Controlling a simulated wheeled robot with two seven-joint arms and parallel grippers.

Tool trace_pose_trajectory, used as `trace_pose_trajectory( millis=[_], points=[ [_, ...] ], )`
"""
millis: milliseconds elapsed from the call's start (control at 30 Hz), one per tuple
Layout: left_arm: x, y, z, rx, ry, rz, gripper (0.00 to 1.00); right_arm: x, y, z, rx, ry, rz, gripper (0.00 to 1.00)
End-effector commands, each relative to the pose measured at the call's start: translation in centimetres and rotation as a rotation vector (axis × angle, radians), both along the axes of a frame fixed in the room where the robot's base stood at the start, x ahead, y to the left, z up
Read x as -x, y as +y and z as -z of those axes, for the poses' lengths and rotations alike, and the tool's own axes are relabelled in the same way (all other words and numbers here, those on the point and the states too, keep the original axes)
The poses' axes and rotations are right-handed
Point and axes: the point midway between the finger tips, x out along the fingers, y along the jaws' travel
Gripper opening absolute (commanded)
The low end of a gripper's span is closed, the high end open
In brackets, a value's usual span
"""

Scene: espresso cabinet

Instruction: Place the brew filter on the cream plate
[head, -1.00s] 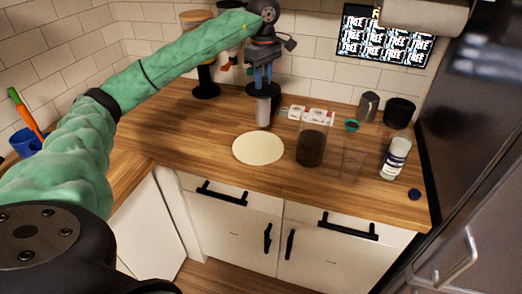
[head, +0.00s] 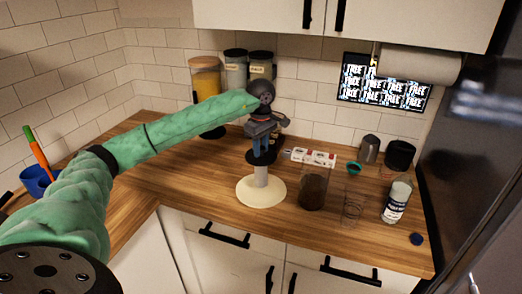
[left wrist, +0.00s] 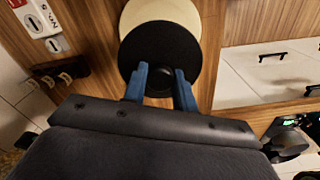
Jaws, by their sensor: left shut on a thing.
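My left gripper (head: 262,146) is shut on the brew filter, a black round disc with a pale grey cylinder (head: 262,176) below it. The filter is upright, and its lower end overlaps the middle of the round cream plate (head: 277,194). I cannot tell whether it touches the plate or hangs just above it. The disc hides part of the cream plate (left wrist: 150,10) there. My right gripper is not in view.
A dark-filled glass jar (head: 312,188) stands close right of the plate. Farther right are a clear glass (head: 352,208), a white-labelled bottle (head: 397,202) and a dark blue cap (head: 417,239). Small white boxes (head: 313,158) lie behind. The counter left of the plate is clear.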

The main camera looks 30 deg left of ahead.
Motion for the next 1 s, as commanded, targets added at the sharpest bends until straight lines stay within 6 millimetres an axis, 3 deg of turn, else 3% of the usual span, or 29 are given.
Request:
trace_pose_trajectory(
  millis=[233, 733, 767, 800, 867, 1000],
  points=[
    [0.0, 0.0, 1.8, 0.000, 0.000, 0.000, 0.00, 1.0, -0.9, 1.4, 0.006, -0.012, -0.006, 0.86],
    [0.0, 0.0, 2.3, 0.000, 0.000, 0.000, 0.00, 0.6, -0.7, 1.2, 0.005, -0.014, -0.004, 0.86],
    [0.0, 0.0, 2.3, 0.000, 0.000, 0.000, 0.32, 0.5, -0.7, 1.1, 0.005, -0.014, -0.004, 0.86],
    [0.0, 0.0, 2.2, 0.000, 0.000, 0.000, 0.39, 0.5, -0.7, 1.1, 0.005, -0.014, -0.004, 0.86],
    [0.0, 0.0, 2.2, 0.000, 0.000, 0.000, 0.49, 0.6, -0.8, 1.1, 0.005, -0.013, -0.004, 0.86],
    [0.0, 0.0, 2.2, 0.000, 0.000, 0.000, 0.49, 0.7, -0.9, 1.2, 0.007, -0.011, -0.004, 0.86]
  ],
)
